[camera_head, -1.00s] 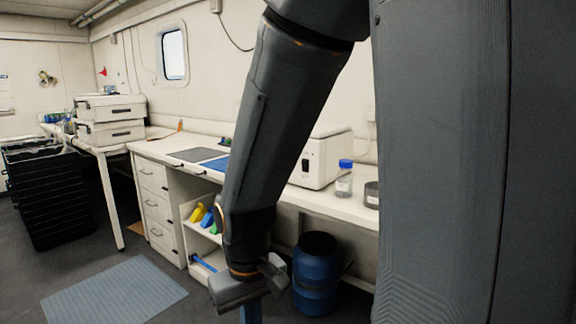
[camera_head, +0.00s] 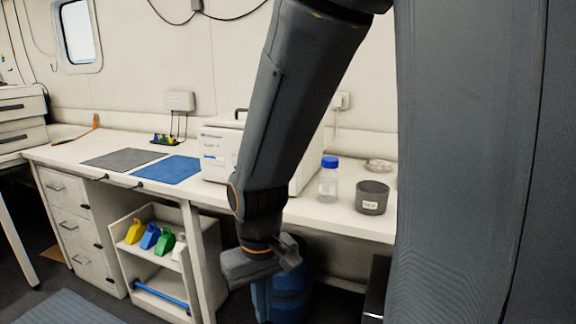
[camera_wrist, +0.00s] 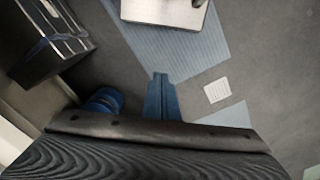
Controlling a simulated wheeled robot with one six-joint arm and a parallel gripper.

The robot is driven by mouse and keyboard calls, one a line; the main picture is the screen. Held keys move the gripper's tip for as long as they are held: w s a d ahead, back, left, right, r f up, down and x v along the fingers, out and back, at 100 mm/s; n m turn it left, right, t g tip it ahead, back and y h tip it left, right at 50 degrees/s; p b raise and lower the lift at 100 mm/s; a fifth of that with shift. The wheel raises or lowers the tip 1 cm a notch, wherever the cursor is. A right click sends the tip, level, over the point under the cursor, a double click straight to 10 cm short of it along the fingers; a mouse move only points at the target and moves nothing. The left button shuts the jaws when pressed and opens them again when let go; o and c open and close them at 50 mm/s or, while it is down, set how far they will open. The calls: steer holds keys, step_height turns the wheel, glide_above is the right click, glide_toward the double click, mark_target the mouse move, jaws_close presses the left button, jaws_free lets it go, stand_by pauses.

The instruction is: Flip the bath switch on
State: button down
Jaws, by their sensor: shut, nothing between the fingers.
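A white box-shaped unit, which looks like the bath (camera_head: 218,150), stands on the bench in the head view, with a small label and a blue mark on its left face. My arm crosses in front of it and hides its middle. No switch can be made out on the parts that show. My gripper (camera_wrist: 160,80) points down in the wrist view, its blue fingers together with nothing between them. In the head view it hangs below bench height, in front of the bench and the blue barrel, apart from the bath. The bath is not seen in the wrist view.
A blue-capped bottle (camera_head: 329,180) and a dark grey pot (camera_head: 372,197) stand right of the bath. A blue mat (camera_head: 167,169) and a grey mat (camera_head: 122,158) lie left of it. A blue barrel (camera_head: 290,290) and a shelf unit (camera_head: 150,262) stand below.

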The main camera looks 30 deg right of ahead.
steer(key=shift+w, duration=0.25)
steer(key=w+f+m+t+h+b, duration=0.2)
steer(key=w+m+t+b, duration=0.55)
steer(key=w, duration=1.75)
steer(key=w+d+r+n+t+h+b, duration=0.1)
steer(key=w+d+r+t+h+b, duration=0.1)
steer(key=w+d+r+t+h, duration=0.3)
steer(key=s+d+r+m+h+b, duration=0.3)
steer(key=s+d+r+m+h, duration=0.1)
steer(key=h, duration=0.6)
steer(key=shift+s+d+r+t, duration=0.3)
steer(key=shift+s+r+t, duration=0.05)
steer(key=shift+s+r, duration=0.4)
